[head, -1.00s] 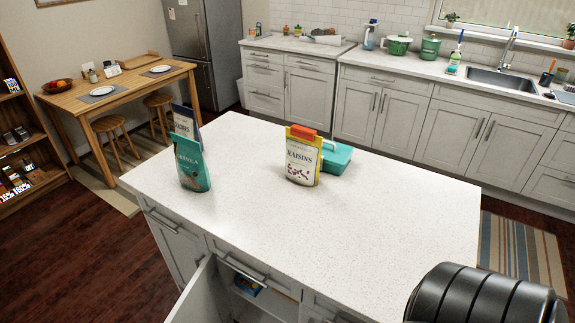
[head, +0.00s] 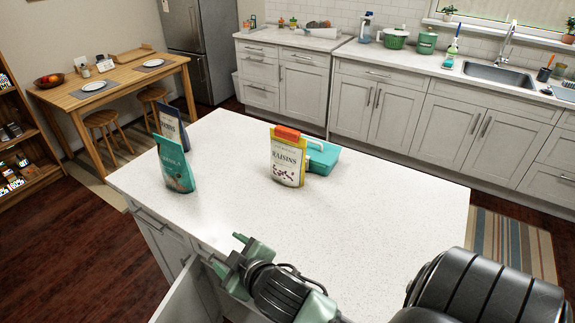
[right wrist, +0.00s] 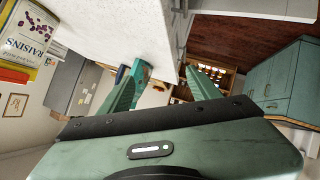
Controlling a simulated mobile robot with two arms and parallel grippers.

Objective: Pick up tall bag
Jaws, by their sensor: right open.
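Three upright bags stand on the white island counter (head: 330,215). A teal bag (head: 175,165) stands at the left, with a dark blue bag (head: 172,124) partly hidden behind it. A yellow and white raisins bag (head: 287,160) stands near the middle. My right gripper (head: 228,252) is open and empty at the counter's front edge, apart from the bags, in front of and to the right of the teal one. In the right wrist view, the teal bag (right wrist: 143,70) shows beyond the open fingers, and the raisins bag (right wrist: 28,42) is at upper left. My left gripper is out of view.
A teal box with a handle (head: 322,158) sits right behind the raisins bag, with an orange item (head: 287,132) by the bag's top. A cabinet door (head: 182,297) stands open below the counter's front. The counter's right half is clear.

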